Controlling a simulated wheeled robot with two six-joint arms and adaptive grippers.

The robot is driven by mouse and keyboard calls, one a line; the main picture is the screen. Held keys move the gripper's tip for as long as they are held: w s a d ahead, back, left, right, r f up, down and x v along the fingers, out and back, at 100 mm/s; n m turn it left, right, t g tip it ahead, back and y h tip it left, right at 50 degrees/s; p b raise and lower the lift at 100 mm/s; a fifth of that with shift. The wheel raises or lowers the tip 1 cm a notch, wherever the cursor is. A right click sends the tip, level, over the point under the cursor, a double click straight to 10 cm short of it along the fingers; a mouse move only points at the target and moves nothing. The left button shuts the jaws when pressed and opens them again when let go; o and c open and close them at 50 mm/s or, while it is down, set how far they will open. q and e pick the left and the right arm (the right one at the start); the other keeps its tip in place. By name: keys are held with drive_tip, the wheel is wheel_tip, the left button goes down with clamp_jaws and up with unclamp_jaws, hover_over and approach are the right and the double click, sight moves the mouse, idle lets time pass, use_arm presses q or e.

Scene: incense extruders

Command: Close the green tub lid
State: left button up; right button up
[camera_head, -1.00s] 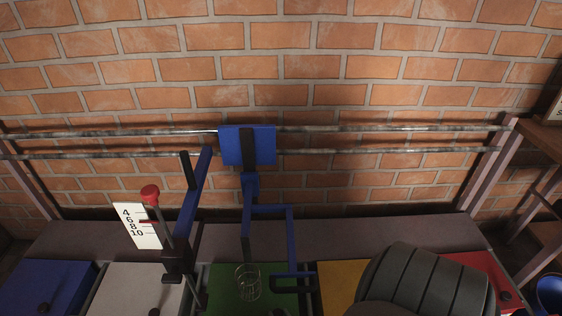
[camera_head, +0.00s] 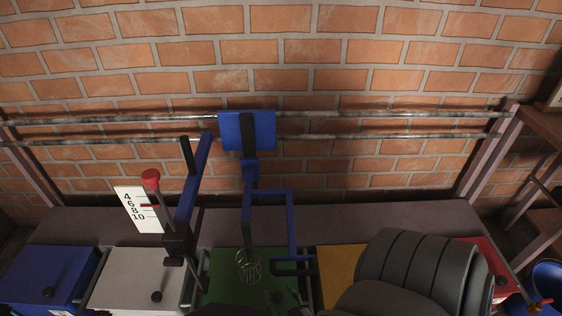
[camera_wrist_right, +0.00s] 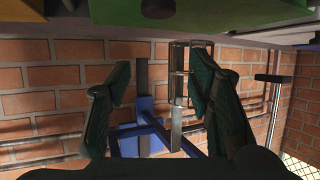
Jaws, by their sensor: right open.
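The green tub lid (camera_head: 225,272) lies between the white and yellow lids in the head view, with a dark knob (camera_head: 278,296) near its front right. I cannot tell whether it is fully shut. In the right wrist view the green tub (camera_wrist_right: 235,12) is at the top edge, partly cut off, with the knob (camera_wrist_right: 158,8). The knob lies beyond the fingertips. My left gripper is not in view.
A blue extruder frame (camera_head: 291,225) stands over the green lid, with a wire basket (camera_head: 248,266) in front of the lid. A red-topped lever and number card (camera_head: 138,210) stand left. Blue (camera_head: 45,270), white (camera_head: 130,275), yellow (camera_head: 335,265) and red lids flank it.

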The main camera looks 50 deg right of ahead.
wheel_tip(320, 180, up, 5)
drive_tip(key=shift+f, duration=0.15)
idle(0.5)
